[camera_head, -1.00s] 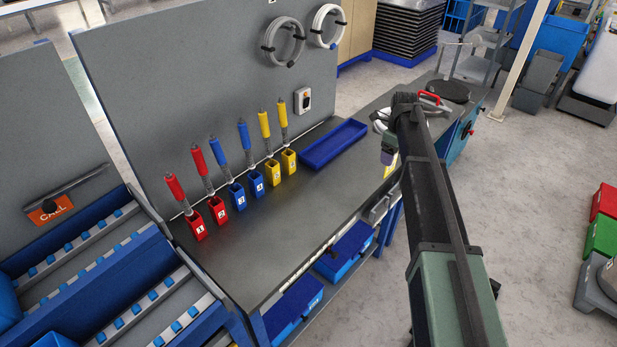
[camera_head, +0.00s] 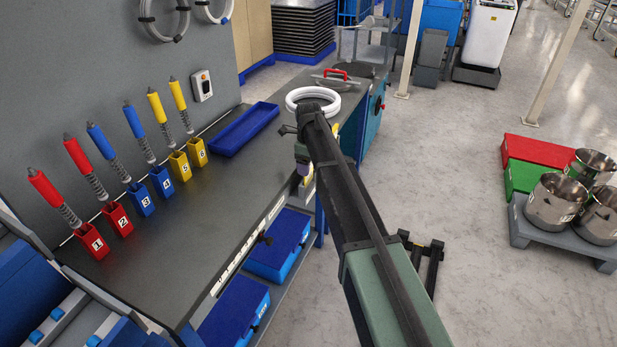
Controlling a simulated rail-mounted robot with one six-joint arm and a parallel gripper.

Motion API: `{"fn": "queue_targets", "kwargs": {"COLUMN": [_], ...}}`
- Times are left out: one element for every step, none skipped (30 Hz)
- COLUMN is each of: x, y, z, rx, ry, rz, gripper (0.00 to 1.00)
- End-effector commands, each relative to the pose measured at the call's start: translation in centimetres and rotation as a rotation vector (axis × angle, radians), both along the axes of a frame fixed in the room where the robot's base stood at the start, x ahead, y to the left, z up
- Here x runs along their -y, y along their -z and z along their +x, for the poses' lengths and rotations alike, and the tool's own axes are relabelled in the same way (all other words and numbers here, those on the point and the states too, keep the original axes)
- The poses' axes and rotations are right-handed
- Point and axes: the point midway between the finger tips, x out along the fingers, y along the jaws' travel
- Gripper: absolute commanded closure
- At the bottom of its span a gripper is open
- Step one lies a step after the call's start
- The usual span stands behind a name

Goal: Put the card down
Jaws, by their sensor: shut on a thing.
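My gripper (camera_head: 303,168) is at the end of my dark arm, over the right front edge of the grey workbench (camera_head: 200,235). It is small and mostly hidden by my wrist. It is shut on a small yellow and white piece (camera_head: 305,187), which appears to be the card, hanging just below the wrist. The fingers cannot be made out clearly, and I cannot tell whether the card touches the bench edge.
Red, blue and yellow tools stand in numbered holders (camera_head: 143,199) along the bench's back. Behind my wrist are a blue tray (camera_head: 244,130) and a white ring (camera_head: 313,99). Steel pots (camera_head: 557,200) stand right. The bench's middle is clear.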

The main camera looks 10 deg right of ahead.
Motion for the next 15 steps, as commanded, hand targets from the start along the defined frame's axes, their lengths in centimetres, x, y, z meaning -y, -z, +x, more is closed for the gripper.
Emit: {"fn": "queue_targets", "kwargs": {"x": [-0.01,-0.01,-0.01,-0.01,0.00,-0.01,0.00,0.00,-0.01,-0.01,-0.01,-0.01,0.00,-0.01,-0.01], "y": [2.30,2.72,2.91,2.83,2.63,2.38,2.32,2.30,2.29,2.32,2.42,2.61,2.74,2.83,2.63], "z": [0.01,0.01,0.01,0.01,0.00,0.01,0.00,0.00,0.01,0.01,0.01,0.01,0.00,0.01,0.01], "rx": [0.000,0.000,0.000,0.000,0.000,0.000,0.000,0.000,0.000,0.000,0.000,0.000,0.000,0.000,0.000], "ry": [0.000,0.000,0.000,0.000,0.000,0.000,0.000,0.000,0.000,0.000,0.000,0.000,0.000,0.000,0.000], "rz": [0.000,0.000,0.000,0.000,0.000,0.000,0.000,0.000,0.000,0.000,0.000,0.000,0.000,0.000,0.000], "gripper": [0.48,0.48,0.48,0.48,0.48,0.48,0.48,0.48,0.48,0.48,0.48,0.48,0.48,0.48,0.20]}}
